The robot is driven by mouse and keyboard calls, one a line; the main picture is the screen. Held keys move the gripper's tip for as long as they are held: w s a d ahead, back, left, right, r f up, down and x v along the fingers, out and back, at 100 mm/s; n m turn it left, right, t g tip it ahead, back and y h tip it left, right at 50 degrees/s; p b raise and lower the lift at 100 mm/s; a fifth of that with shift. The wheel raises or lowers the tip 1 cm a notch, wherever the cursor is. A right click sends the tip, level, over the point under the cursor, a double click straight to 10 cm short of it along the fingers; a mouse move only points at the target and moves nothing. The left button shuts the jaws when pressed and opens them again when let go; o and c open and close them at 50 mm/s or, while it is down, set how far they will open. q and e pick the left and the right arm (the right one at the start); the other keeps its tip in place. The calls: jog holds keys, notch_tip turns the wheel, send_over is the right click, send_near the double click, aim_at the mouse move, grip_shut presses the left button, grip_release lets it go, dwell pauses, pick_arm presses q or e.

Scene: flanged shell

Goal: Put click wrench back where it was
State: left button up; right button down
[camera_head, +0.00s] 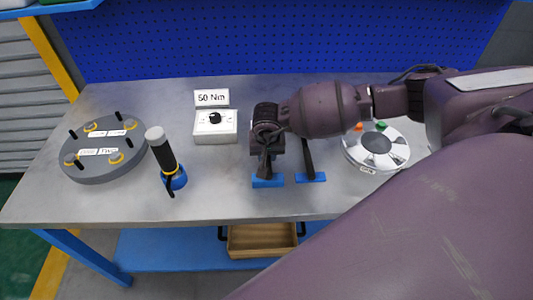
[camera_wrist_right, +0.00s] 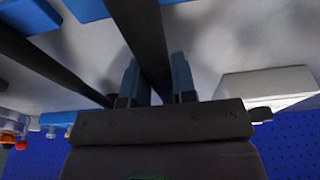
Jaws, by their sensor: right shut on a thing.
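My right gripper (camera_head: 265,165) is shut on the dark bar of a wrench, taken to be the click wrench, which also shows between its blue fingertips (camera_wrist_right: 157,85) in the wrist view. The click wrench (camera_wrist_right: 142,30) runs away from the fingers there. In the head view it is mostly hidden by the gripper. A blue holder (camera_head: 267,182) sits directly below the gripper; whether the wrench touches it, I cannot tell. A second dark bar (camera_head: 306,155) stands tilted at another blue holder (camera_head: 311,177), just right of the gripper. My left gripper is not in view.
A white box with a knob (camera_head: 215,126) and "50 Nm" sign (camera_head: 212,98) stands left of the gripper. Further left are a black, white-capped tool (camera_head: 160,148) and a grey flanged disc (camera_head: 82,168). A silver round part (camera_head: 390,152) lies under my right arm. The front-middle table (camera_head: 222,195) is clear.

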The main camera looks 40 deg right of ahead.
jog(key=shift+w, duration=0.1)
jog(key=c, duration=1.4)
grip_release()
jog(key=shift+f, duration=0.15)
jog(key=o, duration=0.5)
jog(key=shift+r, duration=0.6)
jog(key=v, duration=1.1)
jog(key=shift+a, duration=0.1)
